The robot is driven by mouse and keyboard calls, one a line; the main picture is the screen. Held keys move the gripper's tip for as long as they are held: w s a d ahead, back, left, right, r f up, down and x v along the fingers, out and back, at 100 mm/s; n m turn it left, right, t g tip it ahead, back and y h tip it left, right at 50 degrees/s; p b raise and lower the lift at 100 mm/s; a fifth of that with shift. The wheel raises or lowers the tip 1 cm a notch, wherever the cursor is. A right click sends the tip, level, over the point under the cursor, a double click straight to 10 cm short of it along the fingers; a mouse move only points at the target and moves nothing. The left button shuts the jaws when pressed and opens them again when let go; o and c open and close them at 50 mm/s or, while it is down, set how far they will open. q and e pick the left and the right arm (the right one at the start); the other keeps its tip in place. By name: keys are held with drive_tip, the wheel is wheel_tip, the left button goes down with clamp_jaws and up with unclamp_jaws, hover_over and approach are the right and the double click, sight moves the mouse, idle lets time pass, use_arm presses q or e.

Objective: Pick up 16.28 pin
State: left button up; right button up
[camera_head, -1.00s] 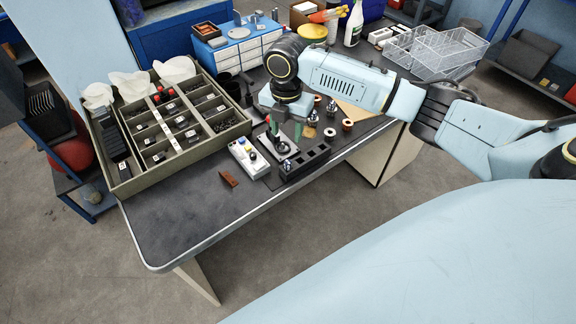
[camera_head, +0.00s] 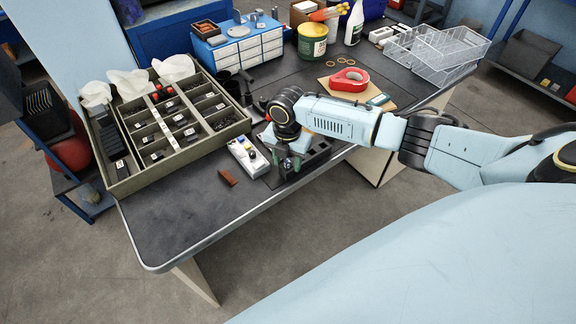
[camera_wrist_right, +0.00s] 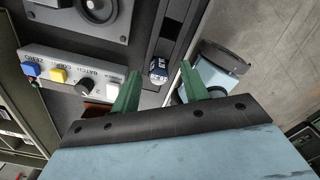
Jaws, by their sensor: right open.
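A small pin (camera_wrist_right: 158,70) with a white and dark blue end shows in the right wrist view, standing in a slot of a black slotted block (camera_wrist_right: 170,28). I cannot read its marking. My right gripper (camera_wrist_right: 160,70) is open, its two green fingers on either side of the pin with gaps showing. In the head view the right gripper (camera_head: 289,160) points down over the black block (camera_head: 318,158) and hides the pin. My left gripper is not in view.
A grey box with coloured buttons (camera_head: 246,157) stands just left of the block. A divided tray (camera_head: 180,172) of small parts lies further left. A brown piece (camera_head: 227,177) lies near the front edge. The left front of the bench is clear.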

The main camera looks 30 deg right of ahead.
sight(287, 161)
clamp_jaws()
wheel_tip(287, 161, up, 10)
drive_tip(key=p, duration=0.1)
idle(0.7)
